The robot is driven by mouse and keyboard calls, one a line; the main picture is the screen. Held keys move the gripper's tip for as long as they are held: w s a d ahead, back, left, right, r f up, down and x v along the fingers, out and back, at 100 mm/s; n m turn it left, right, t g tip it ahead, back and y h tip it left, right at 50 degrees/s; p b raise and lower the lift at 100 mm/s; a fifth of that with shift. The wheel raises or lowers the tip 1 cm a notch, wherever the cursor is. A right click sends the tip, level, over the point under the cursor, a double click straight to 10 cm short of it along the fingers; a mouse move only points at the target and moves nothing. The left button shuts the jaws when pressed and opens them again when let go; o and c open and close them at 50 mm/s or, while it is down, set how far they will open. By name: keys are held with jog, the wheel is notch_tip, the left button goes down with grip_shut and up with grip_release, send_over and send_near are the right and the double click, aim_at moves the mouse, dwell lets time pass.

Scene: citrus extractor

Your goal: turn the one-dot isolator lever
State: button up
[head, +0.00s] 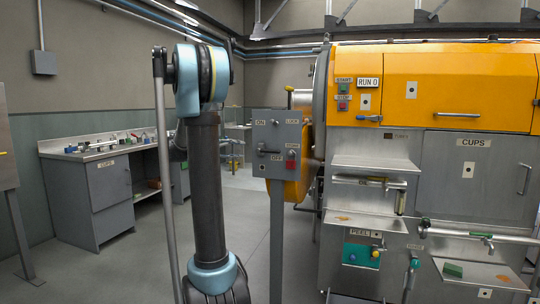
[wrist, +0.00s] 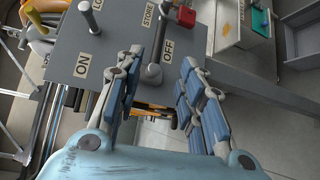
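The isolator box (head: 284,135) is a grey panel on a post, marked ON, OFF, LOCK and STORE. Its dark lever (head: 268,150) sticks out sideways between ON and OFF, above a small white plate (head: 262,167) with what looks like one dot. In the wrist view the lever (wrist: 155,72) shows close up beside the OFF label. In the head view my arm stands left of the box and the fingers are not seen.
The orange and steel extractor (head: 400,85) stands close on the right, with steel ledges. A bench (head: 105,190) is at the left. The floor between is clear.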

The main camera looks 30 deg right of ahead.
aim_at(269, 152)
jog(key=d, duration=0.5)
jog(key=s+d+f, duration=0.1)
jog(key=d, duration=0.5)
jog(key=d+f, duration=0.1)
jog(key=d, duration=0.5)
jog(key=shift+s+f, duration=0.15)
jog(key=shift+s, duration=0.1)
jog(key=shift+a, duration=0.1)
grip_shut()
